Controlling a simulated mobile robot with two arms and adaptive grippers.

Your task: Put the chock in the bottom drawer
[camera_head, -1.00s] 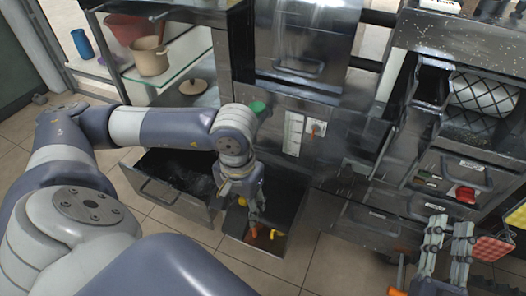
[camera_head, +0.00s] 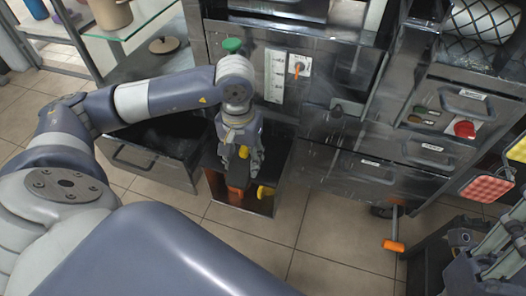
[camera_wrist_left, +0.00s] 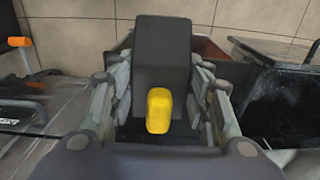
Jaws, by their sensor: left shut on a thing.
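My left gripper (camera_head: 240,168) points down over an open dark bin (camera_head: 277,178) low at the cabinet front. It is shut on the chock (camera_wrist_left: 163,60), a black block with a yellow grip, between its fingers in the left wrist view. In the head view only a yellow bit (camera_head: 243,152) of it shows clearly; the fingers hide the rest. An orange item (camera_head: 236,196) and a yellow item (camera_head: 265,191) show in or at the bin below. Whether the chock touches the bin is unclear. Part of my right gripper (camera_head: 490,255) shows at the bottom right, its fingers unclear.
An open, dark drawer (camera_head: 150,165) juts out left of the bin; it also shows at the right in the left wrist view (camera_wrist_left: 275,85). An orange-ended tool (camera_head: 394,245) sticks out at the right. Shut drawers (camera_head: 370,180) lie right of the bin. Tiled floor in front is clear.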

